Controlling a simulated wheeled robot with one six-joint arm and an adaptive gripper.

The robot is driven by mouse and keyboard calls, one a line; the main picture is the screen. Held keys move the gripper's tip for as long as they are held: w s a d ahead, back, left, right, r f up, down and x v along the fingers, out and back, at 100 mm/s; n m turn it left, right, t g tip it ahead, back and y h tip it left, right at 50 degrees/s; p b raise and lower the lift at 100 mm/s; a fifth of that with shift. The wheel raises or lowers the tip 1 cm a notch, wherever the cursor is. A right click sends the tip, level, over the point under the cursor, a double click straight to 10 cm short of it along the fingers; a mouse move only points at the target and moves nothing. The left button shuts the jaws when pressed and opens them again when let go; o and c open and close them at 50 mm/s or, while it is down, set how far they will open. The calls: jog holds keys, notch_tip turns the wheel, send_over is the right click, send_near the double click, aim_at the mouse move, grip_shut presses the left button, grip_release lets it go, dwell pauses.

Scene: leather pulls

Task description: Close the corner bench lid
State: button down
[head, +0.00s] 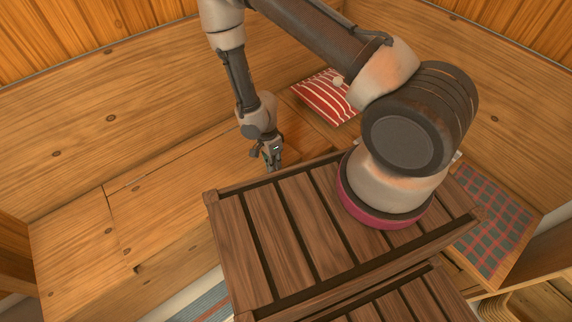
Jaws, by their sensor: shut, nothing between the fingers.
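The corner bench (65,235) is of light wood and runs along the left wall to the corner. The bench lid (165,205) is the panel right of a dark seam in the bench top. It looks flat or nearly flat; I cannot tell whether a small gap is left at its front edge. A small dark spot shows at the lid's front left corner. My gripper (272,165) points down over the right part of the bench, shut and empty. I cannot tell whether it touches the wood. The right end of the lid is partly hidden behind my arm and gripper.
A red and white striped cushion (325,97) lies in the corner, close behind my arm. A plaid cloth or cushion (492,222) lies on the right side. A striped rug (207,305) is on the floor in front of the bench. The bench top at left is clear.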

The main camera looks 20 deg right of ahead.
jog(key=shift+f, duration=0.5)
jog(key=shift+s, duration=0.1)
notch_tip(320, 180, down, 7)
jog(key=s, duration=0.1)
jog(key=shift+d, duration=0.15)
jog(key=shift+r, duration=0.15)
jog(key=shift+w+r, duration=0.15)
jog(key=shift+r, duration=0.35)
notch_tip(320, 180, up, 14)
jog(key=shift+f, duration=0.25)
